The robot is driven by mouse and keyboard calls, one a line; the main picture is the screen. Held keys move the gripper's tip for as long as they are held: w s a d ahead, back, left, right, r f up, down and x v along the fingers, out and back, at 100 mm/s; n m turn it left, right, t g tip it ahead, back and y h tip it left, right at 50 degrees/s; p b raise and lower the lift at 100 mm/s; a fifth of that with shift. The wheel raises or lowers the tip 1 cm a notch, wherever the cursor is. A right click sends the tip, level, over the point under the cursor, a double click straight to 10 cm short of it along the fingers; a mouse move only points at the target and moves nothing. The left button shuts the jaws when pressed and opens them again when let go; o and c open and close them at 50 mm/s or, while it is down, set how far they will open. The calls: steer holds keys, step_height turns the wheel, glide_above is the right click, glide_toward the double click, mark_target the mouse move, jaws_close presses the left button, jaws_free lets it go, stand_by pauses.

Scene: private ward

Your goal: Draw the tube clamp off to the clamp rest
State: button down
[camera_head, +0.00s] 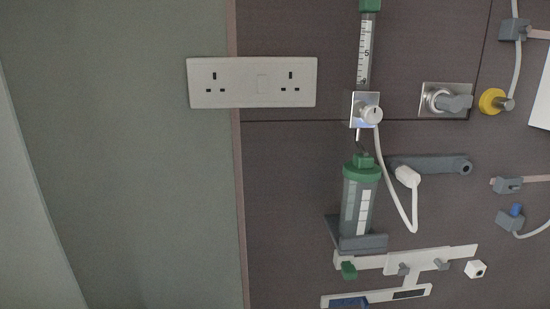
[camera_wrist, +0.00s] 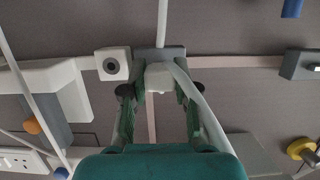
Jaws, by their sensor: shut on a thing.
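My gripper (camera_wrist: 160,90) shows in the wrist view, its green fingers closed on a small white block (camera_wrist: 159,77) that I take to be the tube clamp. A grey block (camera_wrist: 172,52) sits directly behind the white block; I cannot tell whether they touch. A thin white tube (camera_wrist: 162,22) comes down from above, and a tube runs down to the right past the right finger. I cannot tell for sure which thing is the clamp rest. My gripper is not in the head view.
A white cube with a dark round hole (camera_wrist: 112,64) is close left of my gripper; such a cube (camera_head: 475,269) also shows in the head view. A grey block (camera_wrist: 300,64) is at the right. The green-capped cylinder (camera_head: 358,198), wall socket (camera_head: 251,82) and yellow knob (camera_head: 493,101) stand out from the wall.

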steer(key=s, duration=0.6)
steer(key=shift+s+d, duration=0.15)
steer(key=shift+d, duration=0.1)
stand_by(0.4)
steer(key=shift+s, duration=0.1)
